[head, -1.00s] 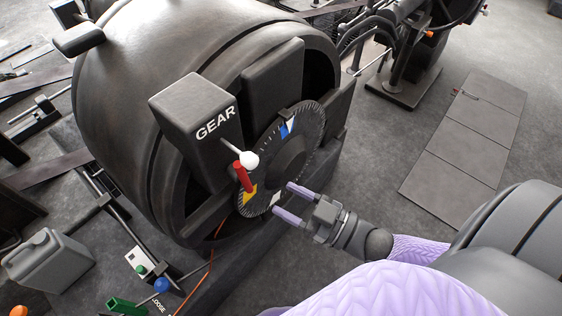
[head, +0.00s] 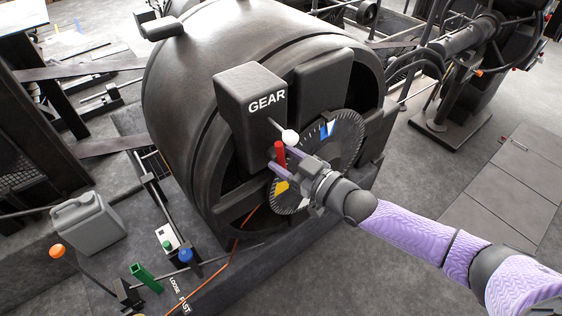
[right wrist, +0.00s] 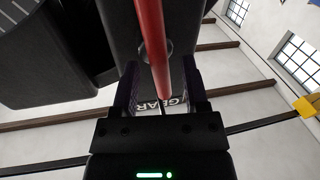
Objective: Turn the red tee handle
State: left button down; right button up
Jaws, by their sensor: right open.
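The red tee handle (head: 280,153) sticks up beside the front of the dark box marked GEAR. My right gripper (head: 284,161) is open at the handle, its purple fingers reaching to it from the right. In the right wrist view the red bar (right wrist: 152,40) runs down between the two spread fingers, with a gap visible on each side. The handle's lower part is hidden by the fingers in the head view. My left gripper is not in view.
A white ball knob (head: 290,136) on a thin lever stands just above the fingers. A toothed dial (head: 346,135) with blue and yellow marks lies behind my gripper. The GEAR box (head: 240,95) is close on the left. A grey jerrycan (head: 88,225) stands on the floor.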

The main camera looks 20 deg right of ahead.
jog(key=shift+w+a, duration=0.35)
jog(key=shift+w, duration=0.3)
jog(key=c, duration=0.5)
grip_shut()
jog(key=shift+m, duration=0.3)
jog(key=o, duration=0.5)
grip_release()
pick_arm(q)
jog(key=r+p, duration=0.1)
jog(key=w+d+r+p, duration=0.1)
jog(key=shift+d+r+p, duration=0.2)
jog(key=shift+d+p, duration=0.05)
jog(key=shift+p, duration=0.1)
pick_arm(e)
jog(key=v, duration=1)
jog(key=shift+f, duration=0.1)
